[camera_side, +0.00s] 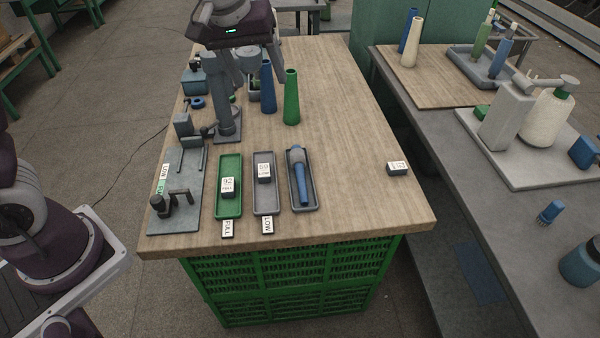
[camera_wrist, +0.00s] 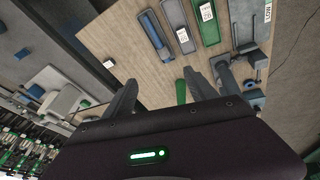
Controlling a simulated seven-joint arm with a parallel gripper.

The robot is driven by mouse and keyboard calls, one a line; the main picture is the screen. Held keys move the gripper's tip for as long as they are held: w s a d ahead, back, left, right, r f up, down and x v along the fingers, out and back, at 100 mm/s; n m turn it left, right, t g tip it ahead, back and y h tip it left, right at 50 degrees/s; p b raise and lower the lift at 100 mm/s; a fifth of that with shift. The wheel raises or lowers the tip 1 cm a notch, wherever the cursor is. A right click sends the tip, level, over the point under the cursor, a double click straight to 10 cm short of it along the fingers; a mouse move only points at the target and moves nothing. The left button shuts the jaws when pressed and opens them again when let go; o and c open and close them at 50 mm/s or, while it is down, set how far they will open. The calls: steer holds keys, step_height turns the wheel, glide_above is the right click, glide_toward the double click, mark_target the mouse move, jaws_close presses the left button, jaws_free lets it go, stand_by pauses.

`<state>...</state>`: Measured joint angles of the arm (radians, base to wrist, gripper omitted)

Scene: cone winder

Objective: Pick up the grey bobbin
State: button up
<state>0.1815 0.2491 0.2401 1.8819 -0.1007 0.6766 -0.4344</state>
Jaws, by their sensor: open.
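No object shows clearly as a grey bobbin. A blue cone (camera_side: 267,88) and a green cone (camera_side: 291,98) stand upright towards the back of the bench in the side view. A grey upright post (camera_side: 228,112) on a flat base stands to their left, and blurred grey round shapes (camera_side: 248,62) lie partly hidden behind my gripper. My gripper (camera_side: 238,66) is open and empty above the back of the bench. In the wrist view its fingers (camera_wrist: 160,88) are spread apart, with the green cone (camera_wrist: 180,92) showing between them near one finger.
A green tray (camera_side: 230,207) and a grey tray (camera_side: 266,207) hold labelled blocks; another tray (camera_side: 312,205) holds a blue tapered piece. A grey fixture plate (camera_side: 186,222) lies left. A small labelled block (camera_side: 397,168) sits right. The bench's middle right is clear.

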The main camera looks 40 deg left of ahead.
steer(key=w+f+n, duration=0.1)
steer(key=w+f, duration=0.5)
steer(key=f, duration=0.1)
steer(key=n+y, duration=0.1)
steer(key=y, duration=0.1)
glide_toward(298, 153)
steer(key=w+f, duration=0.1)
steer(key=w+f+y, duration=0.1)
steer(key=shift+w+d+f+n+g, duration=0.15)
steer(key=shift+f+n+g, duration=0.2)
steer(key=shift+n+g, duration=0.05)
steer(key=x, duration=0.4)
steer(key=s+x, duration=0.1)
steer(key=x, duration=0.1)
steer(key=shift+w+a+f, duration=0.15)
steer(key=shift+a+f, duration=0.05)
steer(key=shift+f, duration=0.3)
jaws_close()
